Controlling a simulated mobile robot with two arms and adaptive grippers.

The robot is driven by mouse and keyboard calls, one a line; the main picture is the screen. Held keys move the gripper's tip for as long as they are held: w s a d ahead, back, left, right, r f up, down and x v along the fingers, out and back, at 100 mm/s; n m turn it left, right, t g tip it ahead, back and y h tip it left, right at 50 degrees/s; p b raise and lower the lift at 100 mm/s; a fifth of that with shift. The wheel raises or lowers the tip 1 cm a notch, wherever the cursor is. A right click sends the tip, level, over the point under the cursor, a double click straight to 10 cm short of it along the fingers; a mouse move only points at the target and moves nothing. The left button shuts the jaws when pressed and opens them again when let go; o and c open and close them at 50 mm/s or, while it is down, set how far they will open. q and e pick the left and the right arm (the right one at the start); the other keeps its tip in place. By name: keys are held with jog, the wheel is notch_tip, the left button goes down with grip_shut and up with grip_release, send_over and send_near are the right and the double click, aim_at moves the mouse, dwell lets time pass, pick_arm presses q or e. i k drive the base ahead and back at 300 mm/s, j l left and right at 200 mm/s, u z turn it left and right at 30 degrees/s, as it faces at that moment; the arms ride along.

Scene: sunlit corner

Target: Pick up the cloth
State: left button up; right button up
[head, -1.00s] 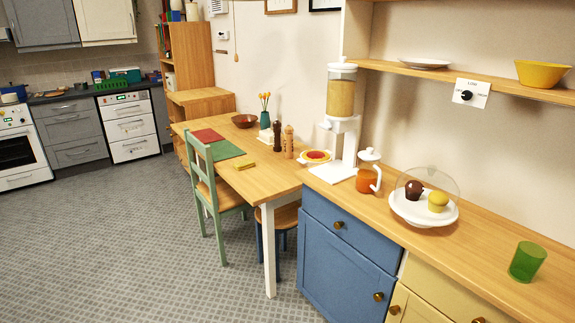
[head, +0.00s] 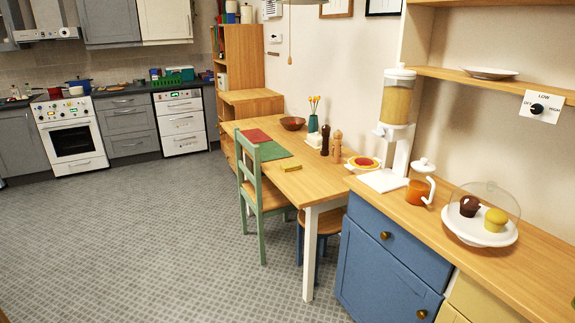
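I see nothing that I can surely name as the cloth. A flat red mat (head: 256,136) and a flat green mat (head: 266,152) lie on the wooden table (head: 323,183); I cannot tell whether either is cloth. A small yellow item (head: 291,167) lies at the table's near edge, too small to identify. Neither of my grippers shows in the head view.
A green chair (head: 262,196) and a blue stool (head: 318,228) stand at the table. Open floor (head: 150,235) lies left, before the white oven (head: 71,142).

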aim_at(290, 167)
jog(key=i+j+z, duration=0.2)
jog(key=i, duration=0.65)
jog(key=l, duration=0.1)
